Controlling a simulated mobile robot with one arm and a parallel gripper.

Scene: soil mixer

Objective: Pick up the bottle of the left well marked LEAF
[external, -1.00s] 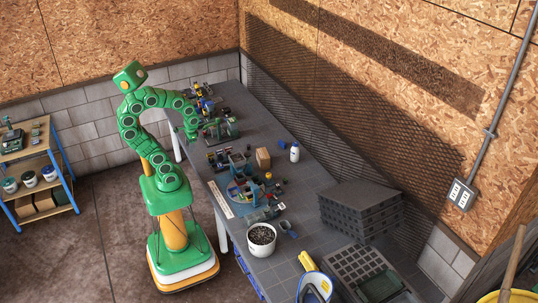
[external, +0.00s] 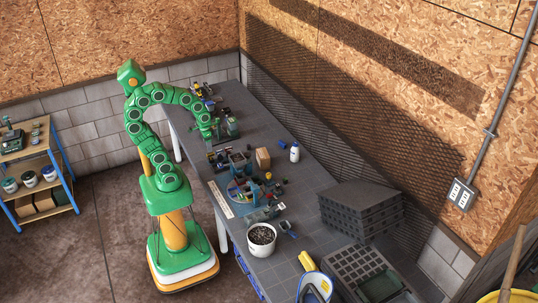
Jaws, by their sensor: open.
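My gripper (external: 210,139) is small in the external view. It is open and points down at the end of my green arm, over the left part of the long grey workbench (external: 330,195). Just below it is a dark rack (external: 218,159) with several small coloured items. I cannot make out wells, a LEAF mark or which item is the bottle there. The gap between gripper and rack is too small to judge.
A white bottle (external: 294,153) and a brown box (external: 263,158) stand mid-bench. A round blue tray (external: 236,192) and a white pot of dark soil (external: 261,239) are nearer the front. Dark stacked trays (external: 360,209) fill the right. A green device (external: 232,127) stands beside my gripper.

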